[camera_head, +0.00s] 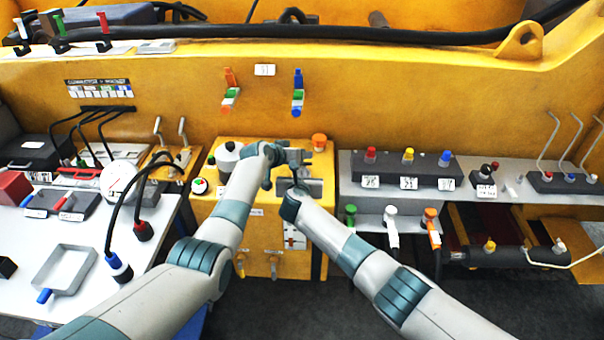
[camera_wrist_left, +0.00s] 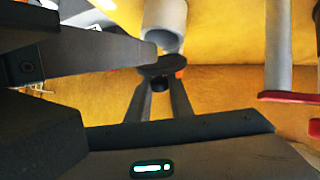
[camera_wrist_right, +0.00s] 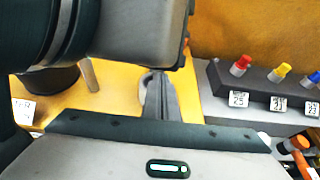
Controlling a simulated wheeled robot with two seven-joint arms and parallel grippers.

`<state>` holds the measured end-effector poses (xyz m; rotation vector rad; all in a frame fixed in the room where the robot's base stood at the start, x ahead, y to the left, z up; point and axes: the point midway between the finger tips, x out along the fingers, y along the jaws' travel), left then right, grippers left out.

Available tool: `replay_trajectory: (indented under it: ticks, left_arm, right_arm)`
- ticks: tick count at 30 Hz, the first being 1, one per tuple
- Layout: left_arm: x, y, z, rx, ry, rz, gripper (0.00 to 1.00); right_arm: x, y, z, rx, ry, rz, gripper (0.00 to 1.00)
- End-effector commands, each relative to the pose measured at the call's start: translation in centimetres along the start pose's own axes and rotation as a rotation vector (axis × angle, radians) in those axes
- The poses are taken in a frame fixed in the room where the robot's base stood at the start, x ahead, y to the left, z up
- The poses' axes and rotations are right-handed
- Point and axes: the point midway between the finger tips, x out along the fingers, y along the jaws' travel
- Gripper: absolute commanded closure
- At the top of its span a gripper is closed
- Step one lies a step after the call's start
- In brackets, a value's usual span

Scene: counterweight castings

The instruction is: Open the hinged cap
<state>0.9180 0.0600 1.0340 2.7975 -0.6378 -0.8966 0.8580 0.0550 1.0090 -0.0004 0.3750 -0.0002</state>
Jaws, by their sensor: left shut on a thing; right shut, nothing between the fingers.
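My left gripper (camera_head: 284,154) is over the yellow cabinet (camera_head: 262,229) in the middle. In the left wrist view, a dark round cap (camera_wrist_left: 163,66) sits by the open end of a grey pipe (camera_wrist_left: 165,25). The fingers of my left gripper (camera_wrist_left: 160,92) close around a small dark part at the cap, which they partly hide. In the head view, the cap is hidden or too small to tell among the grippers. My right gripper (camera_wrist_right: 160,92) is shut and empty, close below the left one, with my left arm across the top of the right wrist view.
An orange knob (camera_head: 319,141) stands on the cabinet right of the grippers. A grey shelf with a dark button box (camera_head: 408,170) is to the right. A white table (camera_head: 130,270) with cables and a grey tray (camera_head: 66,270) is at the left. A yellow wall stands behind.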

Motion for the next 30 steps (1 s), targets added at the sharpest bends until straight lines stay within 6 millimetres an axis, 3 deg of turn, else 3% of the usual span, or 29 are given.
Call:
replay_trajectory:
  ticks: [14,15,17,30]
  left_arm:
    - [0.0,0.0,-0.1,0.001,0.002,0.000,1.00]
    - [0.0,0.0,-0.1,0.001,0.001,0.000,0.78]
    - [0.0,0.0,-0.1,0.001,0.000,0.000,0.64]
    - [0.1,0.1,0.4,0.000,-0.006,0.001,0.61]
  right_arm:
    - [0.2,0.0,2.0,0.000,-0.009,0.001,1.00]
    - [0.2,0.0,2.1,0.000,-0.010,0.001,1.00]
    - [0.2,0.0,2.1,0.000,-0.010,0.001,1.00]
    - [0.2,0.1,1.8,0.000,-0.007,0.002,1.00]
